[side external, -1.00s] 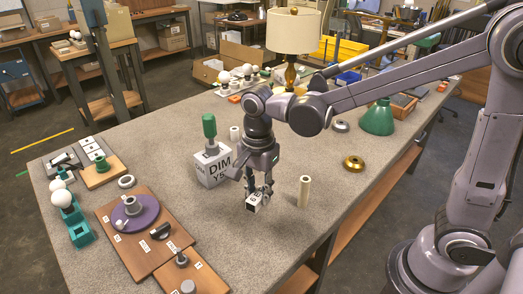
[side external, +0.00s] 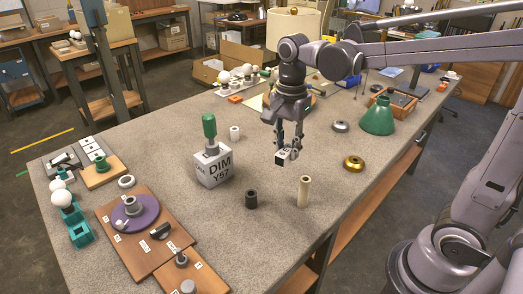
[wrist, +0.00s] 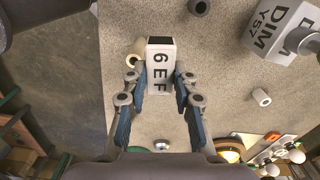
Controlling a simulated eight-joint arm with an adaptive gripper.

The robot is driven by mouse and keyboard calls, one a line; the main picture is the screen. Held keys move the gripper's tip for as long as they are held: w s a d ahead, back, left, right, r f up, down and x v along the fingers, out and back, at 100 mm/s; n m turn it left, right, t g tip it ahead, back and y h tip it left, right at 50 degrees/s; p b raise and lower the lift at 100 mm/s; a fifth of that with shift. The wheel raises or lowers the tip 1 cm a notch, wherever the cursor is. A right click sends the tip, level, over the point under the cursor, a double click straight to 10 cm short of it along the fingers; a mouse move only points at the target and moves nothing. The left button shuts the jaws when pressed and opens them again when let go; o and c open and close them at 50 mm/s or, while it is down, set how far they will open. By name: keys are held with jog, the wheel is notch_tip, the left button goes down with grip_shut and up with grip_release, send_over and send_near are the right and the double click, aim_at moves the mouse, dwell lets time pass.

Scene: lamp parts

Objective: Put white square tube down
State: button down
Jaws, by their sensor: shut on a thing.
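My gripper (side external: 288,148) points down over the right-middle of the table, its two fingers shut on the white square tube (side external: 281,159). In the wrist view the white square tube (wrist: 160,66) sits between the fingertips, with black print on its white face and a dark end. It appears to be held above the grey table top (side external: 330,190), apart from other things. The fingers cover part of its sides.
A cream cylinder (side external: 304,191) stands in front of my gripper, and a black ring (side external: 250,199) is to its left. A white DIM box (side external: 213,168) with a green-handled tool stands further left. A gold ring (side external: 354,163) and green cone (side external: 379,117) are to the right.

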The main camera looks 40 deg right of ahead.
jog(key=s+d+m, duration=0.1)
jog(key=s+d, duration=0.2)
jog(key=d, duration=0.8)
jog(key=s+d+m, duration=0.1)
jog(key=s+d, duration=0.3)
jog(key=d, duration=0.7)
jog(key=w+a+f, duration=0.2)
jog(key=w+f, duration=0.1)
jog(key=f, duration=0.1)
jog(key=w+a+f, duration=0.3)
jog(key=f, duration=0.1)
jog(key=w+a+f, duration=0.3)
jog(key=f, duration=0.1)
jog(key=shift+f, duration=2)
jog(key=shift+f, duration=0.2)
jog(key=c, duration=1.1)
grip_release()
jog(key=shift+o, duration=0.2)
jog(key=shift+r, duration=0.1)
